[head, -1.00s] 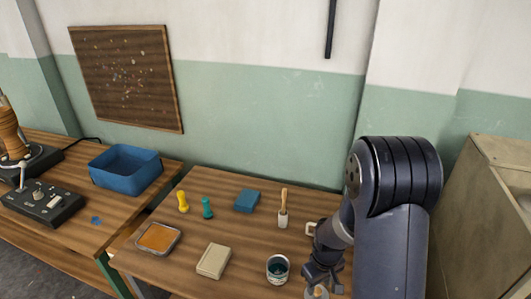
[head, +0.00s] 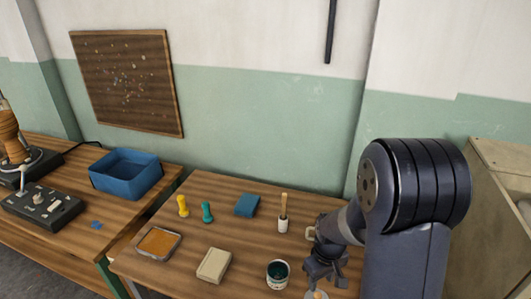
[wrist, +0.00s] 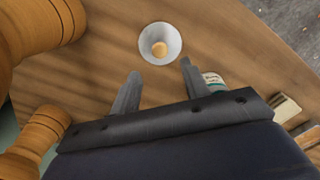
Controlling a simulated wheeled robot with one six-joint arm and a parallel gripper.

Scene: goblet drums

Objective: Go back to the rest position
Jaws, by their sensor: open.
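My gripper (head: 322,281) is at the lower right of the head view, above the front right part of the wooden table (head: 190,265). In the wrist view my gripper (wrist: 160,69) has its two fingers spread apart with nothing between them. In the head view the cup (head: 316,295) is partly cut off by the bottom edge.
Turned wooden bodies (wrist: 38,30) fill the wrist view's left. A cabinet (head: 500,190) stands right.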

